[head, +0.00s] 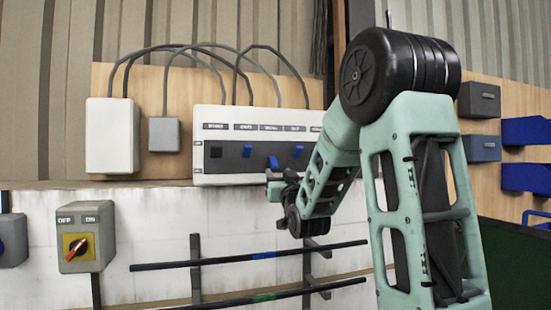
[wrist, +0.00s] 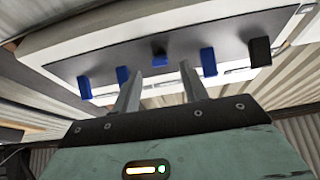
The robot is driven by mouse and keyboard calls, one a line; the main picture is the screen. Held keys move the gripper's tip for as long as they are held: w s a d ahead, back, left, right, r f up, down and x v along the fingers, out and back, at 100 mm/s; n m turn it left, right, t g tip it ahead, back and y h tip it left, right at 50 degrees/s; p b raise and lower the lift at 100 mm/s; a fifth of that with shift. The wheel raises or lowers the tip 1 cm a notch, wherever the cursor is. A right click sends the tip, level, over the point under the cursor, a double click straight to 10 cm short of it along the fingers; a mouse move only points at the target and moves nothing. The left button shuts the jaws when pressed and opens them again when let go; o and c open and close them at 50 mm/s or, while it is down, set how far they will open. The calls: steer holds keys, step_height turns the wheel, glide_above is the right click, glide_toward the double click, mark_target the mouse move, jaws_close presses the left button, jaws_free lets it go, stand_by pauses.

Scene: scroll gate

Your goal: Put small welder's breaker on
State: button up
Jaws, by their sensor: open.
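A white breaker panel (head: 258,178) hangs on the wall with a row of levers under small labels, too small to read surely. The leftmost lever (head: 215,152) is black; the others showing are blue. The third lever (head: 273,162) sits lower and at a different tilt than its neighbours. I cannot tell for sure which one is the small welder's. My gripper (head: 276,182) is just below the third lever. In the wrist view the picture is turned over; my open gripper (wrist: 160,70) has its fingertips either side of the middle blue lever (wrist: 159,58), contact unclear.
My arm hides the panel's right end in the head view. A rotary switch box (head: 86,237) hangs lower left, and dark rails (head: 220,262) run below the panel.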

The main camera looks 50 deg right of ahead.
mark_target(275, 167)
steer(key=shift+p+x, duration=1)
steer(key=shift+x, duration=1.3)
jaws_close()
